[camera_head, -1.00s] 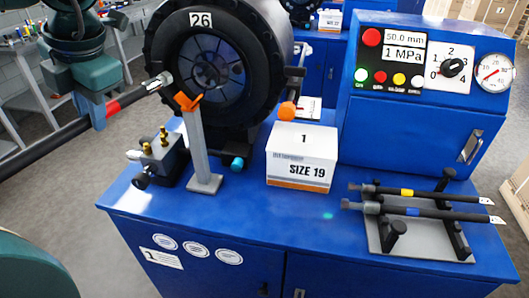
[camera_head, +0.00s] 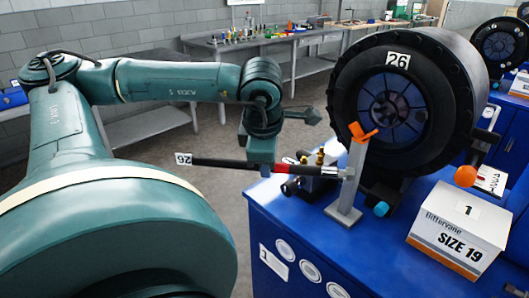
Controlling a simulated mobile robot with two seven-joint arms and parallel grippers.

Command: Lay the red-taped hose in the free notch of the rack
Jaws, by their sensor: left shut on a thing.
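The red-taped hose (camera_head: 225,163) is black, with a red band (camera_head: 283,168) near its metal end and a white "26" tag on its other end. It lies nearly level in the picture, in front of the blue bench's left side. My left gripper (camera_head: 263,167) is shut on it just left of the red band, coming from above. The hose's metal end shows by the grey post with the orange V-shaped top (camera_head: 350,175); I cannot tell whether they touch. The rack is out of view, and so is my right gripper.
The crimper marked 26 (camera_head: 400,105) stands on the blue bench (camera_head: 330,240). A small valve block (camera_head: 315,170) is behind the hose's metal end. A white SIZE 19 box (camera_head: 462,235) stands at the right. Grey floor is open behind my left arm.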

